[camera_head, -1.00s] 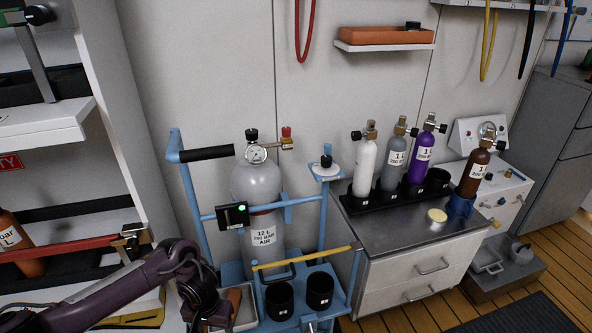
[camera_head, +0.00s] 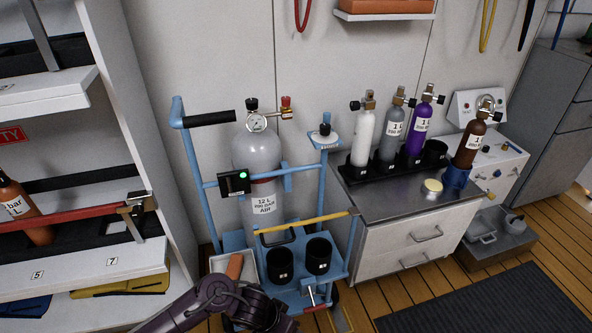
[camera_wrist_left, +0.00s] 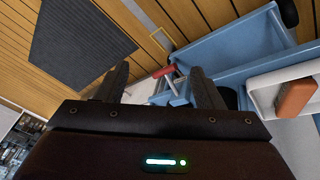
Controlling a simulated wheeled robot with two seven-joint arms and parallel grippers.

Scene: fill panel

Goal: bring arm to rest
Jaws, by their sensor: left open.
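My left arm (camera_head: 220,300) comes in at the bottom of the head view, low in front of the blue cylinder trolley (camera_head: 322,268). Its gripper cannot be made out there. In the left wrist view my left gripper (camera_wrist_left: 160,85) has its two dark fingers spread apart with nothing between them. Beyond the fingers are the wooden floor and the blue trolley base (camera_wrist_left: 225,45), with a red handle (camera_wrist_left: 163,71) showing between the fingers. I cannot tell how near it is. My right gripper is in neither view.
The trolley holds a grey 12 L cylinder (camera_head: 257,160) and two black cups (camera_head: 279,263). Left stands a shelf rack (camera_head: 100,258) with a red bar. Right is a bench (camera_head: 400,215) with several small cylinders. A dark mat (camera_head: 480,305) lies on open floor.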

